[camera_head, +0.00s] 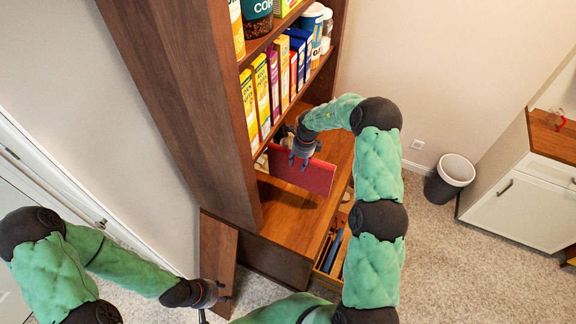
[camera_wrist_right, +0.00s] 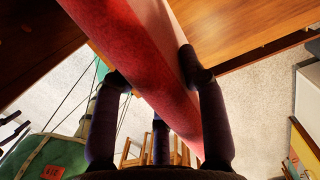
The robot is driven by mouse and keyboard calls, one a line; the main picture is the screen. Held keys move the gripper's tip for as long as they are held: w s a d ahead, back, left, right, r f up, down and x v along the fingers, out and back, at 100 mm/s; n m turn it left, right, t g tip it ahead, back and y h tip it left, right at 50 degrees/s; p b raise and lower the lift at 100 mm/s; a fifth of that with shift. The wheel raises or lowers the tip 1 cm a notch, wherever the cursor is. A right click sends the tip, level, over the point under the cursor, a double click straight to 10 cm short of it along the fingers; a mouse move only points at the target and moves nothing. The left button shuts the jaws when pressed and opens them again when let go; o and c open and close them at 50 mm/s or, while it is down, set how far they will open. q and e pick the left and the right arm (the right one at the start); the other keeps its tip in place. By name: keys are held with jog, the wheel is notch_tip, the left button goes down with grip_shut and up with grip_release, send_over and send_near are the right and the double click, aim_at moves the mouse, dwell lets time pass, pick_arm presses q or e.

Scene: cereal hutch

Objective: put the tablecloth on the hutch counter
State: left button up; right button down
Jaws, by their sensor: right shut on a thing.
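The tablecloth (camera_head: 302,176) is a flat red folded slab, tilted on edge over the hutch counter (camera_head: 285,212). My right gripper (camera_head: 300,157) is shut on its upper edge. In the right wrist view the red tablecloth (camera_wrist_right: 140,62) runs between the fingers of the right gripper (camera_wrist_right: 155,72). Whether its lower edge touches the counter is not clear. My left gripper (camera_head: 220,291) is low at the left, beside the cabinet door (camera_head: 216,255), away from the tablecloth. Its fingers are too small to read.
Shelves above the counter hold several cereal boxes (camera_head: 261,95) and jars. An open drawer (camera_head: 335,252) with things inside sticks out below the counter. A bin (camera_head: 449,178) and a white cabinet (camera_head: 520,205) stand at the right. The front of the counter is bare.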

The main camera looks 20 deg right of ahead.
aim_at(287, 166)
jog(key=w+f, duration=0.2)
jog(key=w+a+f, duration=0.1)
jog(key=w+f, duration=0.1)
jog(key=w+a+f, duration=0.1)
jog(key=f, duration=0.1)
jog(key=shift+w, duration=0.4)
jog(key=shift+w+f+p, duration=0.15)
jog(key=shift+f+p, duration=0.45)
jog(key=shift+f, duration=1.05)
jog(key=shift+a, duration=0.1)
jog(key=shift+f, duration=0.15)
jog(key=c, duration=0.7)
grip_release()
notch_tip(287, 166, up, 8)
jog(key=s, duration=0.1)
jog(key=shift+d+f+b, duration=0.2)
jog(key=shift+d+b, duration=0.15)
jog(key=shift+b, duration=0.05)
